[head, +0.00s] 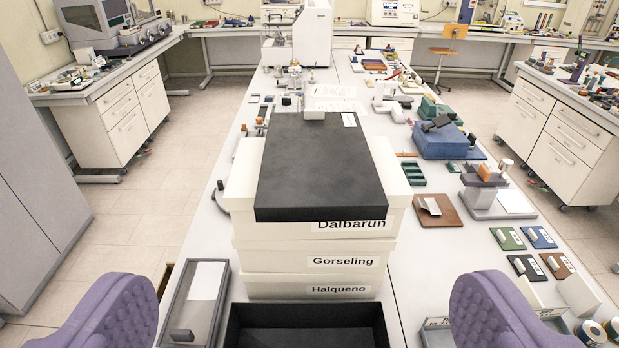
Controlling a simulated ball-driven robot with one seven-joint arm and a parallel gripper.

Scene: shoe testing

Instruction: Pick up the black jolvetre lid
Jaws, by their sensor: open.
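A black rectangular lid (318,165) lies flat on top of a stack of white boxes, slightly off square with them. A small white tag near its far right corner is too small to read. A light block (314,115) shows at its far edge. The boxes read Dalbarun (352,224), Gorseling (343,262) and Halqueno (338,290) from top down. I see no jolvetre label. My gripper (308,310) shows as two purple padded jaws in the lower corners, wide apart, empty, and on the near side of the lid.
An open black box (306,330) stands in front of the stack, with a grey tray (197,305) at its left. Tools, a blue box (441,140) and small coloured cards (508,239) fill the table's right side. A narrow strip right of the stack is clear.

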